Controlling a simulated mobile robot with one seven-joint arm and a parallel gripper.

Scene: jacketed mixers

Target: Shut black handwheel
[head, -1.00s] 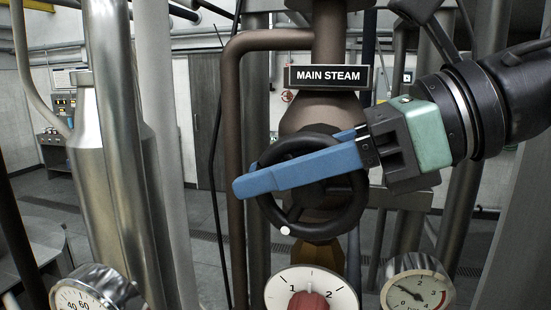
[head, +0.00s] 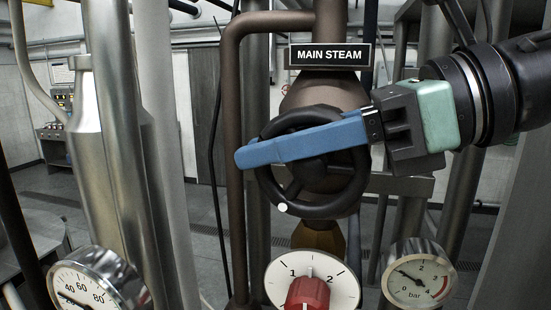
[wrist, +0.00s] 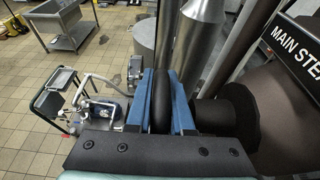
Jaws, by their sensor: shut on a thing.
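The black handwheel (head: 262,188) sits on the brown main steam valve, below the MAIN STEAM sign (head: 330,56). A white dot (head: 282,208) marks its lower left rim. My gripper (head: 243,157) reaches in from the right, and its blue fingers lie across the wheel face to the left rim. In the wrist view my gripper (wrist: 161,90) has one blue finger on each side of the black rim (wrist: 162,104), shut on it. The fingers hide part of the wheel's upper middle in the head view.
A red knob (head: 306,293) on a white dial stands below the wheel, with a bar gauge (head: 418,273) to its right. Another gauge (head: 88,282) is at the lower left. A brown pipe (head: 234,130) runs close by the wheel's left side.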

